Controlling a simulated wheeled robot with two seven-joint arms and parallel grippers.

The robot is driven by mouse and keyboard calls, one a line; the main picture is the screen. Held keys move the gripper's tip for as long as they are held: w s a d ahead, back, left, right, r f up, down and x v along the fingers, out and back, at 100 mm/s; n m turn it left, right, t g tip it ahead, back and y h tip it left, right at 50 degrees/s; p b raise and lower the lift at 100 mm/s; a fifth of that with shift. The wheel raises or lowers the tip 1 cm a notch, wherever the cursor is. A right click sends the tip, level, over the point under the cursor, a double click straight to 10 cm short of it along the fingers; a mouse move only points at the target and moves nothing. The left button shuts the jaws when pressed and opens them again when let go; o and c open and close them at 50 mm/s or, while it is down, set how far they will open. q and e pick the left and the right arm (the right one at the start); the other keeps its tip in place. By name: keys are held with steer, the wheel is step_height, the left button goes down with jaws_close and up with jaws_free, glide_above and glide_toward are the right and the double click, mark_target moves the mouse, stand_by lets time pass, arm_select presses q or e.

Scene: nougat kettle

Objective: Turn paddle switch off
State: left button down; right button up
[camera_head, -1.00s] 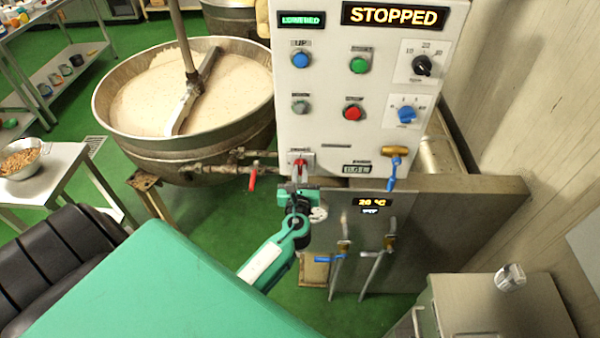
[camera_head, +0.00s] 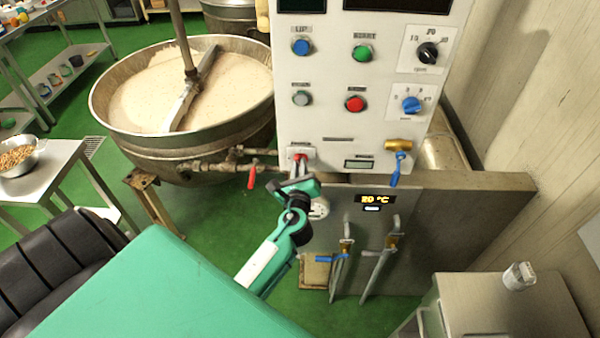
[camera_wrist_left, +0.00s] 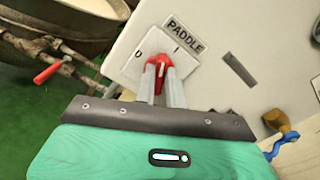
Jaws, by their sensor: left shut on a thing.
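The paddle switch (camera_wrist_left: 158,66) is a red knob on a white plate marked 0 and I, under a "PADDLE" label (camera_wrist_left: 184,33), in the left wrist view. In the head view the red switch (camera_head: 300,157) is at the lower left of the white control panel (camera_head: 330,120). My left gripper (camera_wrist_left: 161,82) has its two grey fingers closed around the red knob; it also shows in the head view (camera_head: 300,171). The fingers hide part of the knob. The panel's two displays are dark. My right gripper is not in view.
A large kettle (camera_head: 108,127) of pale mass with a paddle (camera_head: 188,100) stands left of the panel. A red-handled valve (camera_head: 252,176) is on its pipe. A brass valve with a blue handle (camera_head: 395,178) is at the panel's lower right. Green floor lies below.

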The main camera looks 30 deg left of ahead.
arm_select(q)
steer(key=n+b, duration=0.2)
steer(key=n, duration=0.2)
steer(key=n+b, duration=0.3)
steer(key=n, duration=0.1)
steer(key=n+b, duration=0.2)
steer(key=n, duration=0.2)
steer(key=shift+s+a+f, duration=0.1)
steer(key=shift+a+f, duration=0.05)
steer(key=shift+f, duration=0.15)
stand_by(0.4)
steer(key=c, duration=1.5)
jaws_free()
steer(key=shift+o, duration=0.2)
